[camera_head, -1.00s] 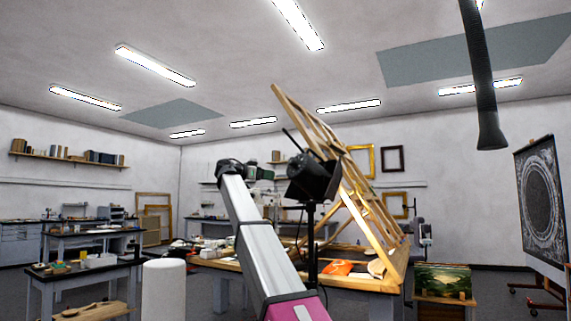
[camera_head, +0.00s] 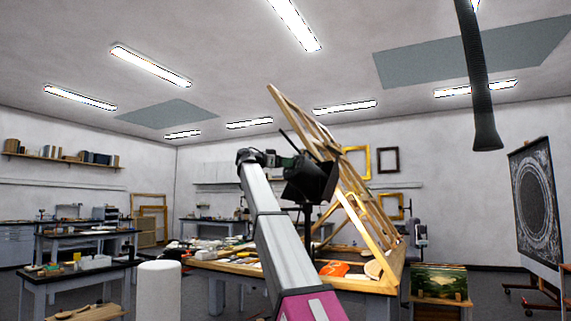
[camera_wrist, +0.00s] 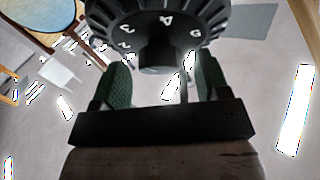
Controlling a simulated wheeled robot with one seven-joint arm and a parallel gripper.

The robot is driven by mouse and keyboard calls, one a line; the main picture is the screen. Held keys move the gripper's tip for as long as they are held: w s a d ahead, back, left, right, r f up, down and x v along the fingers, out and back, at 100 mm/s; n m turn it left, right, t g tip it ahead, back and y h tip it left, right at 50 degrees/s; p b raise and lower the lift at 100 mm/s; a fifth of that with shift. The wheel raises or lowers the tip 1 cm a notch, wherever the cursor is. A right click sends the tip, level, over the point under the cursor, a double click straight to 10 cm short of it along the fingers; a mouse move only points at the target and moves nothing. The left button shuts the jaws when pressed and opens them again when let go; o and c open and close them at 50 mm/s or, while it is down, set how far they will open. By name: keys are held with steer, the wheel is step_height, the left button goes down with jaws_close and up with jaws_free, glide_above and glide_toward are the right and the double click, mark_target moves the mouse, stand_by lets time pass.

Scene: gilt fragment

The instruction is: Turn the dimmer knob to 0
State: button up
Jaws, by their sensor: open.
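The dimmer knob (camera_wrist: 158,22) is a black ribbed dial with white numerals at the top of the wrist view. Numerals including 2, 3 and 4 face the camera; 0 is not seen. A round black hub (camera_wrist: 160,58) sticks out below its numbered face. My gripper (camera_wrist: 164,66) is open, with one green finger on each side of the hub and the fingertips close under the dial; contact cannot be told. In the head view my gripper (camera_head: 284,161) is at the back of a black studio lamp (camera_head: 312,182) on a stand; the knob cannot be made out there.
A slanted wooden frame (camera_head: 345,165) rises behind the lamp from a cluttered wooden worktable (camera_head: 225,265). A white cylinder (camera_head: 159,290) stands at front left. A black hose (camera_head: 474,75) hangs at right, near a dark carved panel (camera_head: 535,200).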

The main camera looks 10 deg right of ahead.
steer(key=shift+w+d, duration=0.15)
steer(key=shift+d, duration=0.3)
steer(key=shift+c, duration=0.4)
steer(key=c, duration=0.8)
steer(key=shift+c, duration=0.2)
steer(key=shift+n, duration=0.3)
